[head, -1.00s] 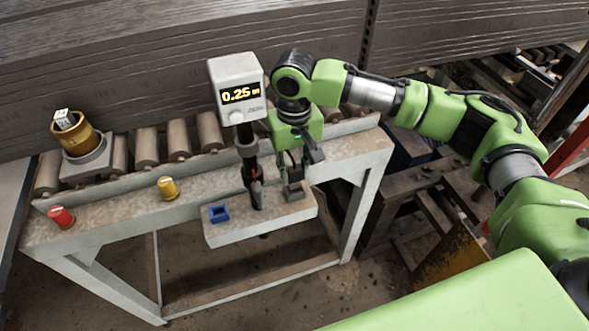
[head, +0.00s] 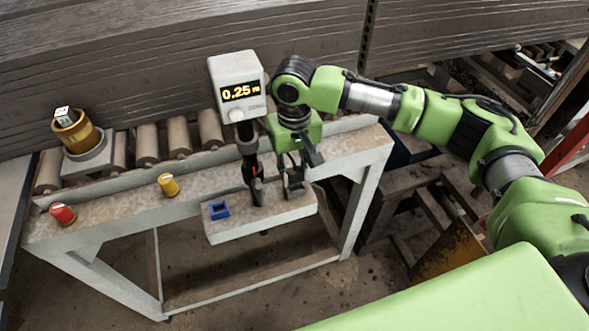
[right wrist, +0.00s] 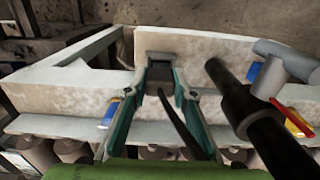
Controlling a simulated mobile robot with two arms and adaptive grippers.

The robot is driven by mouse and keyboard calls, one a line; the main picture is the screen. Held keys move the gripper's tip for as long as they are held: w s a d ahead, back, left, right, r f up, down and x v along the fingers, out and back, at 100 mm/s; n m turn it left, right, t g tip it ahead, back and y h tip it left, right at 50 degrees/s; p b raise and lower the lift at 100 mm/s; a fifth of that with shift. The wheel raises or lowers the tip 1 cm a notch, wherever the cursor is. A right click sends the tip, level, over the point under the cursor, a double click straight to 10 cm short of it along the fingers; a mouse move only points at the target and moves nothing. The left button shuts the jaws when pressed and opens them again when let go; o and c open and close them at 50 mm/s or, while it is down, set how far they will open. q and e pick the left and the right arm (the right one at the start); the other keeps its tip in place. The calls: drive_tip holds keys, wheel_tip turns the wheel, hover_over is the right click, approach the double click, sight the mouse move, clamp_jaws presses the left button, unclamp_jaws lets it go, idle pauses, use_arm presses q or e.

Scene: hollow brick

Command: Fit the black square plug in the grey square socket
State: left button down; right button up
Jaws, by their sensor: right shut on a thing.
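My right gripper (head: 294,188) reaches down over the pale slab (head: 225,231) at the front of the bench, right of the black post. In the right wrist view its two green-edged fingers (right wrist: 162,84) are shut on the dark plug (right wrist: 160,76), which shows only in part between them. The grey socket (right wrist: 160,56) appears just past the fingertips on the slab. The gripper largely covers it in the head view. I cannot tell whether the plug touches the socket or has entered it. My left gripper is not in view.
A display box (head: 238,82) on a black post (head: 250,168) stands close left of the gripper. A blue piece (head: 219,210) lies on the slab. Yellow (head: 168,185) and red (head: 62,214) knobs and a brass cup (head: 71,132) stand farther left. Rollers line the back.

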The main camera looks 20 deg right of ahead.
drive_tip(key=shift+f, duration=0.45)
drive_tip(key=o, duration=1.2)
drive_tip(key=shift+r, duration=0.25)
wheel_tip(320, 180, up, 12)
drive_tip(key=shift+f, duration=0.25)
drive_tip(key=shift+s, duration=0.1)
